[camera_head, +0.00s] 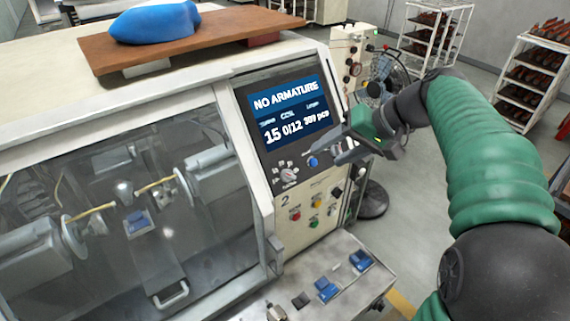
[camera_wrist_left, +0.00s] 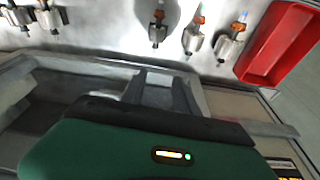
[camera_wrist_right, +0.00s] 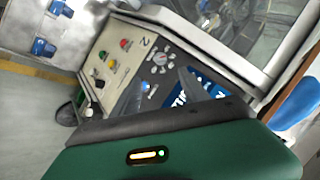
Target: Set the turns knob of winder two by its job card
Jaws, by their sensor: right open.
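Winder two's control panel (camera_head: 293,180) carries a lit screen (camera_head: 287,110) reading NO ARMATURE, 15, 0/12 and a pcs count that looks like 389. Below it are a pale rotary knob (camera_head: 288,174) with marks around it and a small blue knob (camera_head: 312,162); their labels are unreadable. My right gripper (camera_head: 326,157) is open and empty, its fingers in front of the panel near the blue knob. The right wrist view also shows the rotary knob (camera_wrist_right: 159,58) and blue knob (camera_wrist_right: 146,86). My left gripper (camera_wrist_left: 158,82) is open and empty. No job card is readable.
Red, green and yellow buttons (camera_head: 316,203) sit below the knobs. A front shelf (camera_head: 345,268) carries blue switches. The winder's clear guard (camera_head: 130,200) is at left. In the left wrist view, several armatures lie on a metal surface beside a red bin (camera_wrist_left: 279,45).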

